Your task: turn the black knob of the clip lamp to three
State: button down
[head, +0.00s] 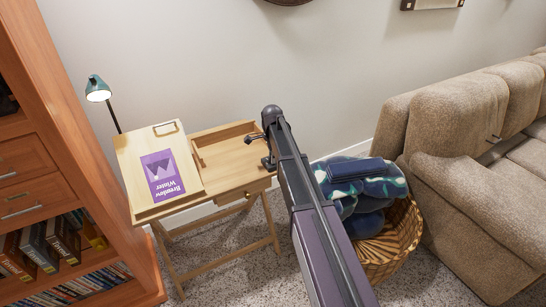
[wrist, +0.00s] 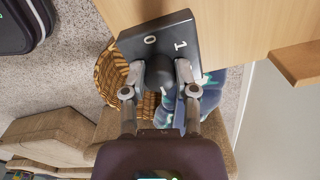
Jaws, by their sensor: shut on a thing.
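The black knob (wrist: 159,76) sits on a dark plate (wrist: 134,43) at the edge of the wooden desk in the wrist view. The plate shows a white 0 and a white 1; the rest of its face is hidden by the knob and fingers. My gripper (wrist: 157,72) is shut on the knob, one finger on each side. I cannot tell which mark the knob points to. In the head view the clip lamp's green shade (head: 98,88) glows at the desk's left, and my gripper (head: 265,148) is at the desk's right end, partly hidden by my arm.
The desk (head: 230,158) bears a sloped board with a purple book (head: 161,176). A wicker basket (head: 402,235) with blankets and a dark case (head: 360,169) stands right of it. A bookcase (head: 75,130) is at the left, a beige sofa (head: 450,120) at the right.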

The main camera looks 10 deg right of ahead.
jog(key=shift+w, duration=0.2)
jog(key=shift+c, duration=2)
grip_release()
jog(key=shift+s, duration=0.1)
jog(key=shift+r, duration=0.1)
